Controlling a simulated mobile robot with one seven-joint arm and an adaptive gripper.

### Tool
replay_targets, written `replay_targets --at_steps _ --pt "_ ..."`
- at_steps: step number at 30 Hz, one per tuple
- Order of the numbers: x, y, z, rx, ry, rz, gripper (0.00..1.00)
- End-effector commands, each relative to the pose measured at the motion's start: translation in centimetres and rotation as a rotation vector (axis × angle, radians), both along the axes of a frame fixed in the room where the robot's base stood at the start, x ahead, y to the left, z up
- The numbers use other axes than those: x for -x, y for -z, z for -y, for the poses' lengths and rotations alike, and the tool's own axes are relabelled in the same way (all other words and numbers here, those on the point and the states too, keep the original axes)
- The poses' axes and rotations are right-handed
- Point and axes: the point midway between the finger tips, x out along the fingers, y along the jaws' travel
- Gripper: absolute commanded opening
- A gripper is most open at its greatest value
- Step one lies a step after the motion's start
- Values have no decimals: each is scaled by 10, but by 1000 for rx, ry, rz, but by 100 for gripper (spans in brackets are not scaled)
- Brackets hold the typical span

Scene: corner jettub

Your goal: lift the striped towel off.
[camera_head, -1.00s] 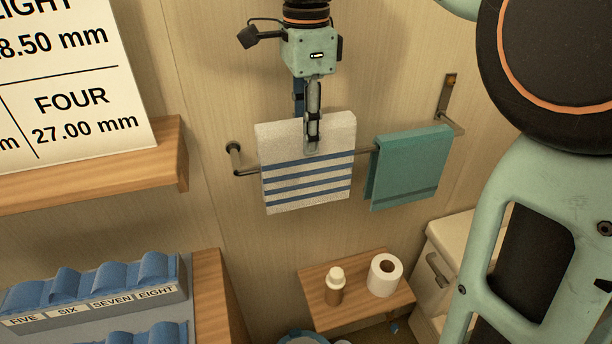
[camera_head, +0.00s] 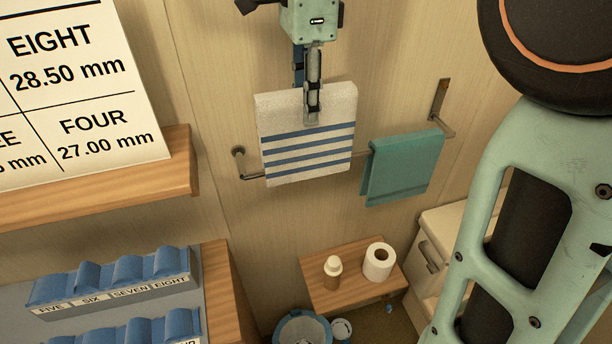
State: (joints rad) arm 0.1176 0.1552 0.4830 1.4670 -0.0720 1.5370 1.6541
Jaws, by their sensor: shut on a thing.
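The striped towel (camera_head: 307,160) is white with several blue stripes. It hangs folded from my gripper (camera_head: 312,118), which is shut on its top edge near the middle. The towel's top fold is above the level of the metal rail (camera_head: 252,177). Its lower part still hangs in front of the rail and hides the rail's middle. I cannot tell whether the back layer is clear of the rail.
A teal towel (camera_head: 403,166) hangs on the rail's right part, close to the striped towel. Below, a small wooden shelf (camera_head: 345,300) holds a bottle (camera_head: 332,272) and a toilet roll (camera_head: 378,262). A bin (camera_head: 302,328) stands at the bottom. A wooden shelf (camera_head: 100,205) with a size sign is at left.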

Motion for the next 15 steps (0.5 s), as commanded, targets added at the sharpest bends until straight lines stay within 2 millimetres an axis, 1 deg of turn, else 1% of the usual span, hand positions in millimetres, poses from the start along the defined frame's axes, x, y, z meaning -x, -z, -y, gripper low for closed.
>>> replay_targets --at_steps 1,15 --pt "0 -5 0 -1 -1 2 17" --pt "-1 -42 -1 -1 -1 3 17"
